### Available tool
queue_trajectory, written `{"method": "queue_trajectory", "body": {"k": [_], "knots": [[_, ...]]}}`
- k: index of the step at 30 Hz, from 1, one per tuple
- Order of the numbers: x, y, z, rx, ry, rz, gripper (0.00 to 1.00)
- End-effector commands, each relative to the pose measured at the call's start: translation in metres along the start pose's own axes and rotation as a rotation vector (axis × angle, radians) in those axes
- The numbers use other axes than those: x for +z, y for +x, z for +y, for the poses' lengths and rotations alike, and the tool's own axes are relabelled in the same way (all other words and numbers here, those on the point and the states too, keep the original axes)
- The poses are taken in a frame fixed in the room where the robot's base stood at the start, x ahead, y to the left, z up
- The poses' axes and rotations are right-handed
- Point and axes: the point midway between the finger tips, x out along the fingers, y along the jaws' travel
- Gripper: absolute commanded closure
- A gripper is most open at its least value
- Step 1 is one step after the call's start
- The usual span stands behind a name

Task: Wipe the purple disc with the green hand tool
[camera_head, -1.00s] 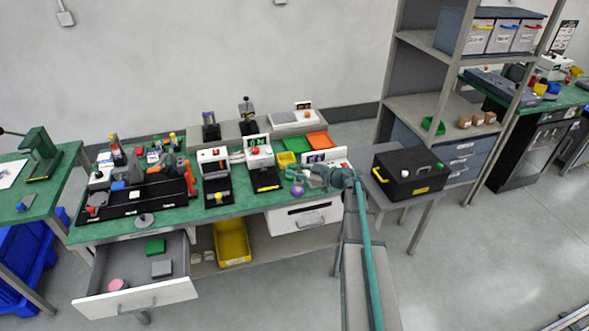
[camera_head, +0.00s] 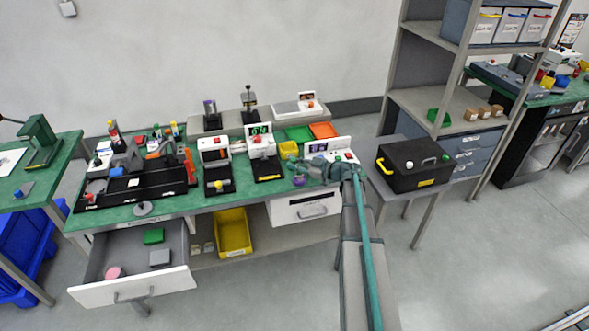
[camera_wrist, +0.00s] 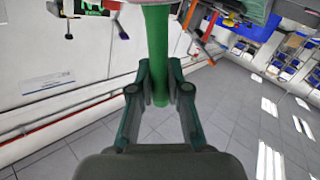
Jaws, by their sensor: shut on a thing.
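The purple disc (camera_head: 298,181) is small and lies on the green bench top near its front edge, above the white closed drawer. My gripper (camera_head: 301,169) is right over or beside it; the head view does not show whether they touch. In the wrist view my gripper (camera_wrist: 159,92) is shut on the green hand tool (camera_wrist: 157,45), whose handle runs away from the fingers toward the top of the picture. The far end of the tool is out of sight or hidden there. The purple disc cannot be made out in the wrist view.
A white panel device (camera_head: 331,150) and a yellow bin (camera_head: 288,149) stand close behind my gripper. A black case (camera_head: 412,165) stands on a side table at the right. An open drawer (camera_head: 130,290) juts out at the left. A grey disc (camera_head: 143,208) lies near the front edge.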

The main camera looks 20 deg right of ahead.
Motion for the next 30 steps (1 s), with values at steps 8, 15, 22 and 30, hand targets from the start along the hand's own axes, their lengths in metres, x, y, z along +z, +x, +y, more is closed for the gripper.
{"method": "queue_trajectory", "body": {"k": [8, 15, 22, 30], "knots": [[0.007, 0.01, 0.023, 0.007, 0.001, -0.002, 1.0], [-0.002, -0.003, 0.006, 0.007, 0.002, -0.002, 1.0], [-0.006, -0.012, -0.013, 0.0, 0.001, 0.0, 1.0], [-0.016, -0.019, -0.027, -0.006, -0.001, 0.003, 1.0]]}}
